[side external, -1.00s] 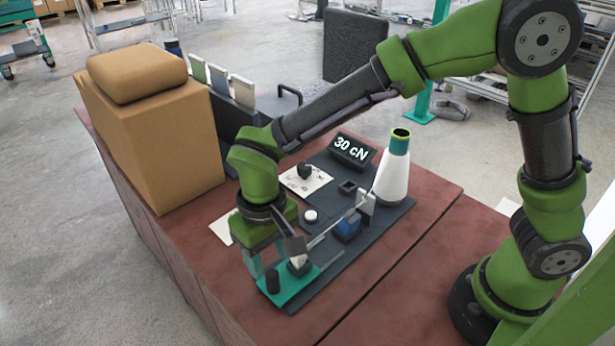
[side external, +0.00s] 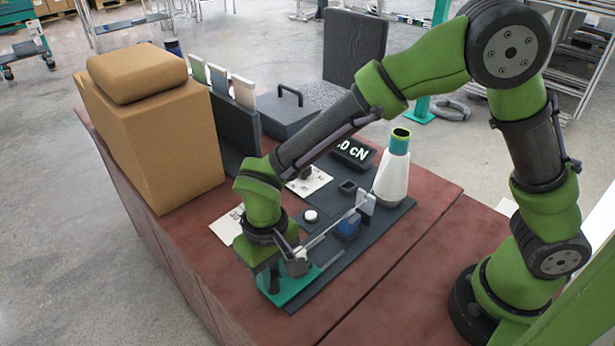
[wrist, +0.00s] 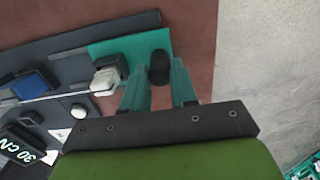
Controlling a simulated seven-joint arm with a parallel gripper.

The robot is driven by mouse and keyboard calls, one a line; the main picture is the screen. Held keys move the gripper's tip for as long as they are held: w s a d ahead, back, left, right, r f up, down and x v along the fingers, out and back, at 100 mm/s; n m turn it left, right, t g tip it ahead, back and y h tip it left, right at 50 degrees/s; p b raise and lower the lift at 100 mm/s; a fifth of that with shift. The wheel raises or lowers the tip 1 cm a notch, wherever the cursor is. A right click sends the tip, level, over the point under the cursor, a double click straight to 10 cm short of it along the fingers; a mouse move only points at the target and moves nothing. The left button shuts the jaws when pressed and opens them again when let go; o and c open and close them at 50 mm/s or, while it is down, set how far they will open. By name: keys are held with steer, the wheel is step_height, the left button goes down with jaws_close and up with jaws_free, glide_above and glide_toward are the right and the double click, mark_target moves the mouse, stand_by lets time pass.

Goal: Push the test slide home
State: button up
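A teal plate (side external: 300,287) with an upright black knob (side external: 273,277) lies at the near end of the dark base board. In the wrist view the plate (wrist: 115,45) carries the black knob (wrist: 159,68) near its right end, with a white block (wrist: 105,78) beside it. I cannot tell which part is the slide. My gripper (wrist: 160,80) points down at the plate, its two teal fingers on either side of the knob. The fingers are apart, but whether they grip the knob is unclear. In the side view my wrist hides part of them.
A long metal arm (side external: 330,222), a blue block (side external: 348,228) and a white cone (side external: 391,180) stand on the board. A large tan block (side external: 160,140) stands left. Bare red tabletop (side external: 400,262) lies right.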

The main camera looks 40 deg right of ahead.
mark_target(302, 249)
steer(key=shift+d, duration=3.6)
steer(key=o, duration=0.7)
steer(key=shift+r, duration=3.55)
